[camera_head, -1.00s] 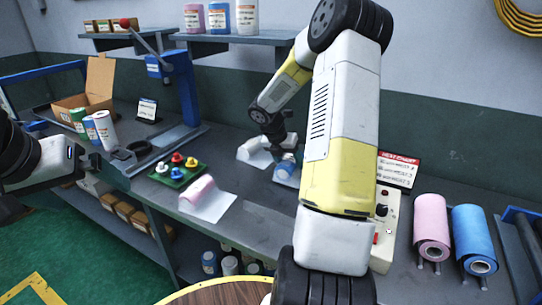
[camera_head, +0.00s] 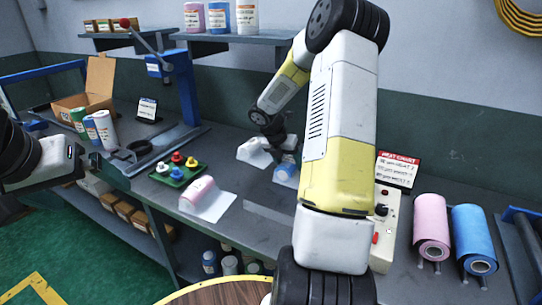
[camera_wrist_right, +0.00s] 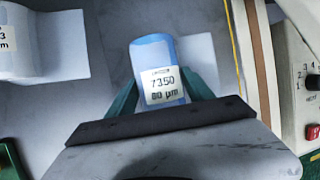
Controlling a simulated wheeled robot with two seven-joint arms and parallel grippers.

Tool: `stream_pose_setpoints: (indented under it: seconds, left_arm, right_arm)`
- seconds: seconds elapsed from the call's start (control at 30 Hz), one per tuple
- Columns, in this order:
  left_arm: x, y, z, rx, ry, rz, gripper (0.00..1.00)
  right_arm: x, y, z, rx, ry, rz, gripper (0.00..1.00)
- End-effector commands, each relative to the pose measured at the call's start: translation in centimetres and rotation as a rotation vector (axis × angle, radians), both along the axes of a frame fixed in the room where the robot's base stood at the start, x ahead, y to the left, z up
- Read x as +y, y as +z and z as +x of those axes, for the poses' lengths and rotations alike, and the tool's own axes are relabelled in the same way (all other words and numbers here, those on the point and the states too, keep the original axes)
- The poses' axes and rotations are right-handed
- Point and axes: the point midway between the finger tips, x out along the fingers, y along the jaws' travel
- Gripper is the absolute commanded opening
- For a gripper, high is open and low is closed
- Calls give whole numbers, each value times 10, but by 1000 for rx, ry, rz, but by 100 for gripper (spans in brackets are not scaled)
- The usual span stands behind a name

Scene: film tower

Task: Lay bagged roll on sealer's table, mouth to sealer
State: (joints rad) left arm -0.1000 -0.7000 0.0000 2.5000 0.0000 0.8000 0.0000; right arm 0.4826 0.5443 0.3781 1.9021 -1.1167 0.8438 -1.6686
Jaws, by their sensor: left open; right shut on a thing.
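The bagged blue roll (camera_wrist_right: 155,60), with a white label, is between the fingers of my right gripper (camera_wrist_right: 162,92) in the right wrist view. Its pale bag film (camera_wrist_right: 200,58) extends to the right, toward the sealer (camera_wrist_right: 312,85). In the head view the roll (camera_head: 286,172) is partly hidden by my right arm, low over the grey bench; whether it touches the surface I cannot tell. The sealer (camera_head: 384,238) shows as a cream box with a red switch, partly behind my arm. My left gripper (camera_head: 88,160) is open and empty at the left.
A pink roll on film (camera_head: 202,190) and a white roll (camera_head: 253,152) lie on the bench. A green tray with coloured knobs (camera_head: 178,170) stands to their left. Large pink (camera_head: 431,220) and blue (camera_head: 470,230) film rolls are at the right.

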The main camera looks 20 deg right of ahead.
Motion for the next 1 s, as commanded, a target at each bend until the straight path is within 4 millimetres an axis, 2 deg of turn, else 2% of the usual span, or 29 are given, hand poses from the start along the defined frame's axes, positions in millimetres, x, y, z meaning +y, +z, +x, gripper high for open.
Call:
stream_pose_setpoints:
  seconds: [0.2, 0.23, 0.33, 0.7, 1.0]
  left_arm:
    - [0, 0, 0, 0, 0, 0, 100]
    - [0, 0, 0, 0, 0, 0, 100]
    - [0, 0, 0, 0, 0, 0, 100]
    - [0, 0, 0, 0, 0, 0, 100]
    - [0, 0, 0, 0, 0, 0, 100]
  right_arm:
    - [0, -4, 0, -1, 0, -1, 4]
    - [0, -4, 0, -1, 0, -1, 64]
    - [0, -4, 0, -1, 0, -1, 84]
    - [1, -1, 0, 0, 0, 0, 86]
    - [20, 42, -5, -2, 0, -2, 86]
